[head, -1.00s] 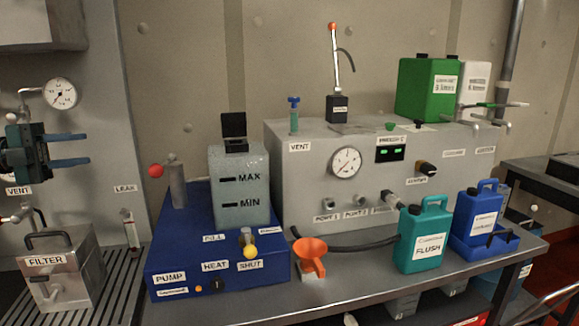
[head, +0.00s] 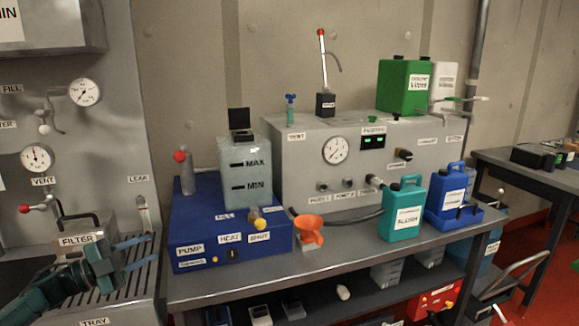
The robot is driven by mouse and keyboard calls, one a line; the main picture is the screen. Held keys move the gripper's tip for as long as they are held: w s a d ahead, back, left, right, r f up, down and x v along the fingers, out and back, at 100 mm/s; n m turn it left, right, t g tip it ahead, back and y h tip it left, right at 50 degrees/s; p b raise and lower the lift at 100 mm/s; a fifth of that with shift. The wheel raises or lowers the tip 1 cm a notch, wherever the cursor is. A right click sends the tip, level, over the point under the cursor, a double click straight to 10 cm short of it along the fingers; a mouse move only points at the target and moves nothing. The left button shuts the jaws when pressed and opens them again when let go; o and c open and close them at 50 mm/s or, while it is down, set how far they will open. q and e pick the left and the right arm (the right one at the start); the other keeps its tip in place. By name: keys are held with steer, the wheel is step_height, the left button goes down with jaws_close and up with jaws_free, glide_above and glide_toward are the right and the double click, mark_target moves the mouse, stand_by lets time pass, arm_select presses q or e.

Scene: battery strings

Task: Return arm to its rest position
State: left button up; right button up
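My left arm comes in from the lower left. Its dark teal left gripper (head: 150,249) has two blue fingers spread apart with nothing between them. The fingers point right, over the slatted tray (head: 142,287) in the picture. The gripper hides part of the metal filter box (head: 80,240); I cannot tell how far apart they are in depth. My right gripper is not in view.
A wall panel with gauges (head: 84,92) and valves stands above the filter box. To the right, a bench holds the blue pump unit (head: 205,258), an orange funnel (head: 308,228), a grey gauge console (head: 300,165), a teal bottle (head: 401,211) and a blue bottle (head: 451,190).

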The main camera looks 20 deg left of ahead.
arm_select(q)
steer(key=d+f+n+y, duration=0.1)
steer(key=d+f, duration=0.2)
steer(key=d+f+n+y, duration=0.1)
steer(key=d+f+n, duration=0.1)
steer(key=d+f, duration=0.1)
steer(key=s+d+f+n+y, duration=0.1)
steer(key=d+f+n, duration=0.1)
steer(key=f, duration=0.3)
steer(key=shift+s+d+f+t, duration=0.1)
steer(key=shift+d+f+t, duration=0.05)
steer(key=shift+d+t, duration=0.25)
steer(key=s+d+f+n+g+y, duration=0.1)
steer(key=s+d+f+n+g, duration=0.1)
steer(key=d, duration=0.8)
steer(key=s+d+f+n+g+y, duration=0.1)
steer(key=s+d+f+n+g, duration=0.1)
steer(key=s+d+f+n, duration=0.2)
steer(key=s+d+f+n+g+y+p, duration=0.1)
steer(key=s+d+f+n, duration=0.3)
steer(key=s+d, duration=0.5)
steer(key=d+f+g, duration=0.1)
steer(key=d+f, duration=0.1)
steer(key=d, duration=0.4)
steer(key=shift+d+g+y, duration=0.3)
steer(key=shift+y, duration=0.1)
